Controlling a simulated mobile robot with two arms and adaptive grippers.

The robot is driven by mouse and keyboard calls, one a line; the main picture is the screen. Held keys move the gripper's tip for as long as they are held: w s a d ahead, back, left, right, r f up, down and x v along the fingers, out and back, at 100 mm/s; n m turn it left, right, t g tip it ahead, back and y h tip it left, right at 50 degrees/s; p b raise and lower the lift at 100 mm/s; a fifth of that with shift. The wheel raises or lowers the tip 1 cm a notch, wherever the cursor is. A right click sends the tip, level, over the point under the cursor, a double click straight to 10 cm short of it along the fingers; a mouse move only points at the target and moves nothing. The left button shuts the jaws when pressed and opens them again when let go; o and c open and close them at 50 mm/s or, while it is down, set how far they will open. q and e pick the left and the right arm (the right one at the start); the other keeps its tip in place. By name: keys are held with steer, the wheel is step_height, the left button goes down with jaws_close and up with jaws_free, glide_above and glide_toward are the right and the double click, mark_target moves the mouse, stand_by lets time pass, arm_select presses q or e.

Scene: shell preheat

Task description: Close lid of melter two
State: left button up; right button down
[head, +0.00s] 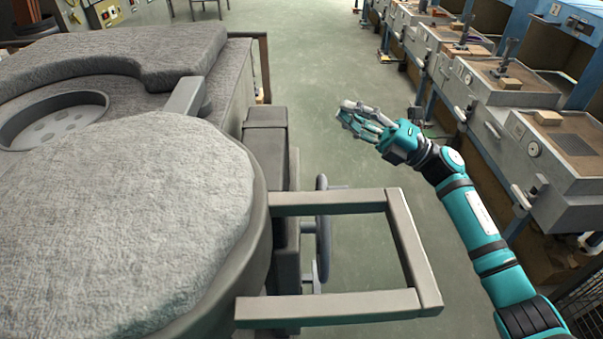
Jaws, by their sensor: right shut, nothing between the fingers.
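A melter (232,72) with a grey, rough top stands at the left. Its round opening (55,121) shows at the far left, with a perforated plate inside. A large round lid (130,220) with a rough grey face lies swung out in the foreground, clear of much of the opening. A square metal handle (408,240) sticks out from the lid's rim to the right. My right gripper (345,110) is shut and empty over the aisle, beyond the handle and apart from it. My left gripper is not in view.
A handwheel (323,228) sits on the melter's side beneath the handle. A row of grey workbenches (500,90) lines the right side. The green floor (310,50) between is clear.

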steer(key=s+a+r+n+g+h, duration=0.2)
steer(key=s+a+r+n+g, duration=0.1)
steer(key=s+r+n+g, duration=0.6)
steer(key=s+d+r+n+t+h+p, duration=0.1)
steer(key=s+d+r+n+h+p, duration=0.15)
steer(key=s+n+h, duration=0.95)
arm_select(q)
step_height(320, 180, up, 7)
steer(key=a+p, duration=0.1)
steer(key=p, duration=0.3)
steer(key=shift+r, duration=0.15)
arm_select(e)
steer(key=s+a+r+x, duration=0.1)
steer(key=r+x, duration=0.1)
steer(key=x, duration=1)
steer(key=shift+a+m, duration=0.25)
steer(key=shift+m, duration=0.15)
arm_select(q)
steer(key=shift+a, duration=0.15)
